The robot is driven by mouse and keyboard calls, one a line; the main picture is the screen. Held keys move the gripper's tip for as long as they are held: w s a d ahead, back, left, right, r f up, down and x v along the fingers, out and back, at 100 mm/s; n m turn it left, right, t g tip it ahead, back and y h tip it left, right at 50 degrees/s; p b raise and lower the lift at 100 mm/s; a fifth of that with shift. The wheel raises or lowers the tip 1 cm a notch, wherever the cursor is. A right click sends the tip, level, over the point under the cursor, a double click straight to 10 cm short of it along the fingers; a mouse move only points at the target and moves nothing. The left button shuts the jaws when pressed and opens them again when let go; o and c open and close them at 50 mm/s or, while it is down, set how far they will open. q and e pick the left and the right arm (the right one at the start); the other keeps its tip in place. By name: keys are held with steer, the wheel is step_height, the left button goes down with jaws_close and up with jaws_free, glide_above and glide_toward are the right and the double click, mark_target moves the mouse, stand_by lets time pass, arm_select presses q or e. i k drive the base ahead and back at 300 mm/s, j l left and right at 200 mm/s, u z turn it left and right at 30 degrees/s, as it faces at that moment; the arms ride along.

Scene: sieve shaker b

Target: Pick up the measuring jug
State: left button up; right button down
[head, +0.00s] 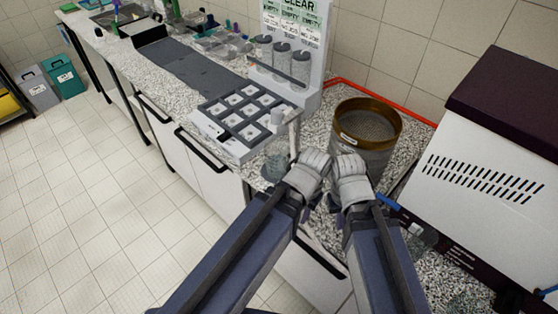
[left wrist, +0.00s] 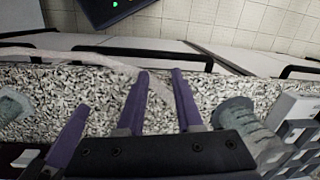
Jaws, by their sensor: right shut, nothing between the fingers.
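A grey, see-through vessel (head: 277,163), which looks like the measuring jug, stands on the speckled counter beside the white tray block. It also shows in the left wrist view (left wrist: 238,118), at right, outside the finger pair. My left gripper (left wrist: 160,73) is open, with two purple fingers apart and only bare counter between them. In the head view, my left wrist hides most of it. My right gripper (head: 335,204) is shut and empty, mostly hidden below its wrist. One purple finger (left wrist: 68,138) at left in the wrist view appears to be the right gripper's.
The white block with dark compartments (head: 236,117) stands left of the jug. A brown-rimmed sieve pan (head: 367,125) stands behind my wrists. A large white machine (head: 490,145) fills the right. Another clear vessel (left wrist: 12,105) lies at left in the wrist view.

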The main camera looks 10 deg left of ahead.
mark_target(277, 151)
steer(key=k, duration=0.5)
steer(key=k+z, duration=0.2)
steer(key=z, duration=1.2)
steer(key=k+j, duration=0.3)
steer(key=j, duration=0.2)
steer(key=k+j, duration=0.3)
steer(key=j, duration=0.2)
steer(key=k+j+z, duration=0.1)
steer(key=k+j, duration=0.25)
steer(key=j, duration=0.15)
steer(key=k+j, duration=0.3)
steer(key=j, duration=0.15)
